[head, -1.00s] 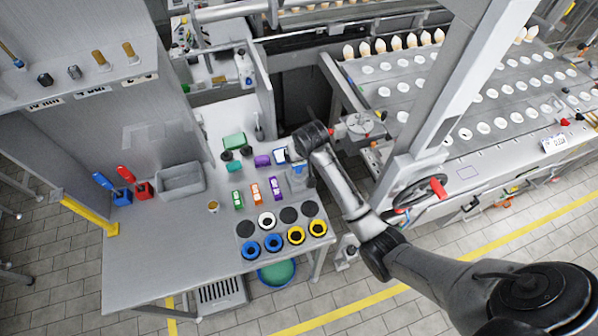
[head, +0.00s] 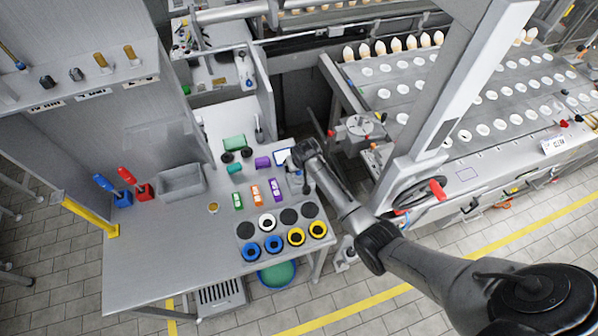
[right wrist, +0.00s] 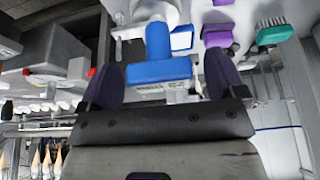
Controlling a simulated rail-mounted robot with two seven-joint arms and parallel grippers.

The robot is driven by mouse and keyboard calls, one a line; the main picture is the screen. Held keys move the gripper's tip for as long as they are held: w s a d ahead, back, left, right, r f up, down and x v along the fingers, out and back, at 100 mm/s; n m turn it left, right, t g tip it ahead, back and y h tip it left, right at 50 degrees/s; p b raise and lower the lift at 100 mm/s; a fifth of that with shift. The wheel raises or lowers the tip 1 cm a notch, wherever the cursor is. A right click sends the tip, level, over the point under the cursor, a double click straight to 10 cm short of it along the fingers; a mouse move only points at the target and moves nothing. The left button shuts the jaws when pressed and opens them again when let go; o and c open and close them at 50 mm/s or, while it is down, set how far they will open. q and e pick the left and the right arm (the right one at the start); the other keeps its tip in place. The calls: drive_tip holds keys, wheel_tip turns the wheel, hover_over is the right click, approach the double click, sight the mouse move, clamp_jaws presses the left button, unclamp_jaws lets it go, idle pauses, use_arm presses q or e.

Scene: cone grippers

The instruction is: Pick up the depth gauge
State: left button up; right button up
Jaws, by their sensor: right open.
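A blue T-shaped tool with a thick stem and wide base, which looks like the depth gauge (right wrist: 158,66), shows in the right wrist view. It lies ahead of and between the two purple fingers of my right gripper (right wrist: 163,82), which are apart with nothing clearly held. I cannot tell whether a finger touches it. In the head view my right gripper (head: 297,181) is at the right edge of the workbench (head: 150,260), and the wrist above it largely hides the gauge. My left gripper is not in view.
Several coloured boxes and round blue, yellow and black pieces stand in front. A grey bin (head: 181,182) is at left. The bench's front left is clear.

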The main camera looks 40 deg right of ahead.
drive_tip(key=shift+w+d+f, duration=0.1)
drive_tip(key=shift+w+f, duration=0.15)
drive_tip(key=shift+f, duration=0.3)
drive_tip(key=shift+c, duration=0.4)
drive_tip(key=c, duration=1.1)
